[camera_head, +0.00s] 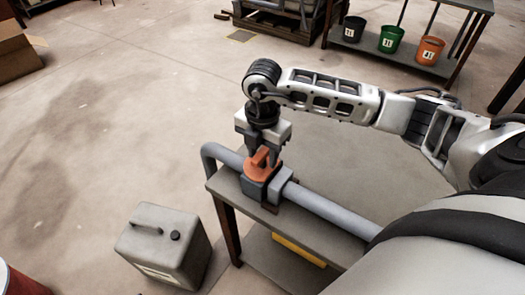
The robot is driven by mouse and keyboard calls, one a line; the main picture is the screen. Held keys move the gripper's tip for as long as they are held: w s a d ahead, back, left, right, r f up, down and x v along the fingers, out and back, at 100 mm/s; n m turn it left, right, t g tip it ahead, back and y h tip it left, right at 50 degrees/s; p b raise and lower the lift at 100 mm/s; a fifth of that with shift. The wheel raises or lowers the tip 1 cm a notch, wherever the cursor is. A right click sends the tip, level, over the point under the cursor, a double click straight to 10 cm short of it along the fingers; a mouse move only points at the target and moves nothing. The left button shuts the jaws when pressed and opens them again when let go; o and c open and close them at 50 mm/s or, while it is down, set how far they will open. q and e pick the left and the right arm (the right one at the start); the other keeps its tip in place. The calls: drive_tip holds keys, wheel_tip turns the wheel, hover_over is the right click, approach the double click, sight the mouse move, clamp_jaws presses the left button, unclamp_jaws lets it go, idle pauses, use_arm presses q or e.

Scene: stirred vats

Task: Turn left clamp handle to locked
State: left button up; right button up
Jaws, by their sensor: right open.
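An orange clamp handle (259,167) sits on top of a dark grey clamp block (255,189). The block is fitted around a blue-grey pipe (325,208) on a small grey table (232,195). My right gripper (264,152) points down directly over the handle. Its jaws are open, with the upper part of the handle close to or between the fingertips. I cannot tell whether the fingers touch it. The gripper partly hides the handle's top. My left gripper is not in view.
A grey canister (163,247) stands on the floor left of the table. The pipe bends down at the table's left end. A shelf (409,62) with black, green and orange buckets stands at the back right. A cardboard box (15,50) is at far left. The floor between is clear.

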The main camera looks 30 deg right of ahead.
clamp_jaws()
